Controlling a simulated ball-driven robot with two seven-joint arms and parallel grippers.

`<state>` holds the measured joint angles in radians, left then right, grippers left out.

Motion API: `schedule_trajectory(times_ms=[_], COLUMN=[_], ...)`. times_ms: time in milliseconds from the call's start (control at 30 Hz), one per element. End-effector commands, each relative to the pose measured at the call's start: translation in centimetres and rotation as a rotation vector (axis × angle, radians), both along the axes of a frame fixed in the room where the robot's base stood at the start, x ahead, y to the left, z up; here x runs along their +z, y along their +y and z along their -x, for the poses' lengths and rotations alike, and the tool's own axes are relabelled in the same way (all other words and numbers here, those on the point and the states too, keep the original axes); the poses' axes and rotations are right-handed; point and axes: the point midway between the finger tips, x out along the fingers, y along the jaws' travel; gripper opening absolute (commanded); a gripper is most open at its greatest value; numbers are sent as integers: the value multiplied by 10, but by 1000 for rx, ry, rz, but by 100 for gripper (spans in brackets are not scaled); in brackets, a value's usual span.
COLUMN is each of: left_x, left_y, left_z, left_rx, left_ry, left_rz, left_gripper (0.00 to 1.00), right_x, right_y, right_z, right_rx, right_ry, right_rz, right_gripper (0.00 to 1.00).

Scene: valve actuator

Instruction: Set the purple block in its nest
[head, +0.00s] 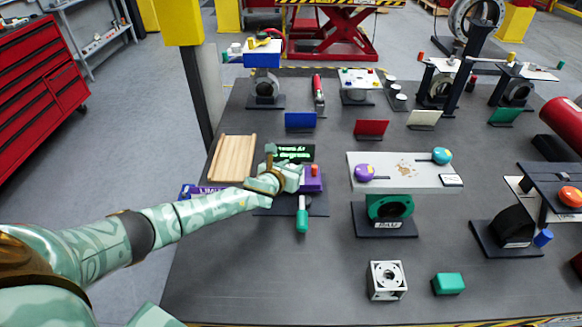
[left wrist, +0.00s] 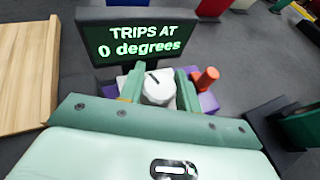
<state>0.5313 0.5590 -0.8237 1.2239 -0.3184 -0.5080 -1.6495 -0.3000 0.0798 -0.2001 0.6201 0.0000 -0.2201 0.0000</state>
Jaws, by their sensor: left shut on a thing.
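The purple block (head: 313,180) sits on a dark base plate (head: 318,209) left of the table's middle, with an orange peg on top. My left gripper (head: 287,178) is over its left part and hides much of it. In the left wrist view, the purple block (left wrist: 208,103) shows in pieces around the fingers. There my left gripper (left wrist: 160,88) is shut on a white knob (left wrist: 158,89) with a black pointer line, which seems to sit on the block. I cannot tell whether the block is seated in a nest. My right gripper is not in view.
A black screen (left wrist: 139,42) reading "TRIPS AT 0 degrees" stands just behind. A wooden tray (head: 232,158) lies to the left. A green-handled tool (head: 302,219) is in front of the block. A pale plate (head: 403,170) with knobs stands to the right. The front left table is clear.

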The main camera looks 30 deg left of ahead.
Motion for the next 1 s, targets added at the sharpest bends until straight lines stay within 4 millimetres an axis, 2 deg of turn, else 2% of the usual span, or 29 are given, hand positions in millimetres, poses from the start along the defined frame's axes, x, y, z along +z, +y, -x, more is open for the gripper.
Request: schedule_trajectory(times_ms=[933, 967, 1000], left_x=[-20, -20, -19], left_y=[0, 0, 0], left_z=[-1, -1, -1], left_rx=[0, 0, 0], left_ry=[-2, -2, -2], left_rz=[1, 1, 1], left_gripper=[0, 36, 47], right_x=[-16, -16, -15], right_y=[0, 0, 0], right_z=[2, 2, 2], right_rx=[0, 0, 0], right_ry=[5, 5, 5], right_rz=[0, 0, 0], right_gripper=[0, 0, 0])
